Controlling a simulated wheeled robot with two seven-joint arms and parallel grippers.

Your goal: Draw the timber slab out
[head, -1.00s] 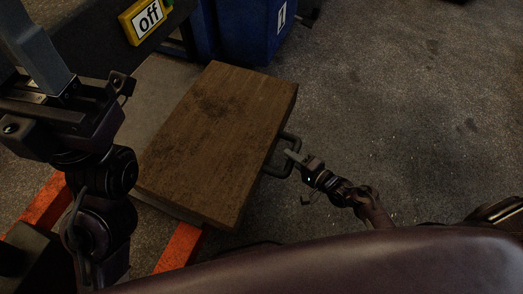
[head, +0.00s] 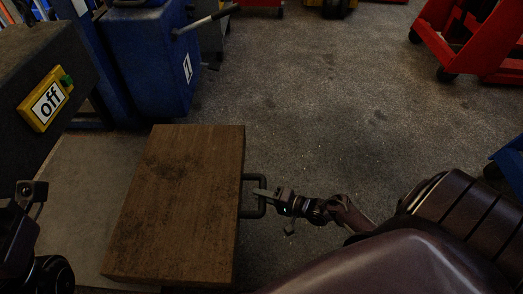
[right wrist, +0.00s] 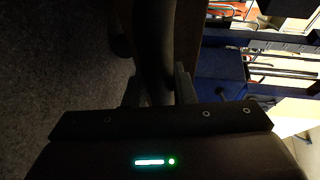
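The timber slab (head: 180,200) is a thick brown wooden board with a dark smudge on its top. It lies flat over a grey board (head: 85,190), which shows to its left. A dark loop handle (head: 247,212) stands out from the slab's right side. My right gripper (head: 262,193) is at this handle, fingers across its outer bar. In the right wrist view the dark bar (right wrist: 154,50) runs between the two fingers (right wrist: 155,90), which appear closed on it. Of my left arm only a part shows at the left edge; its fingers are cut off.
A yellow "off" sign (head: 46,98) sits on a dark block at left. A blue cabinet (head: 150,60) marked 1 stands behind the slab. Red wheeled equipment (head: 465,45) is at the upper right. The floor (head: 340,110) right of the slab is clear.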

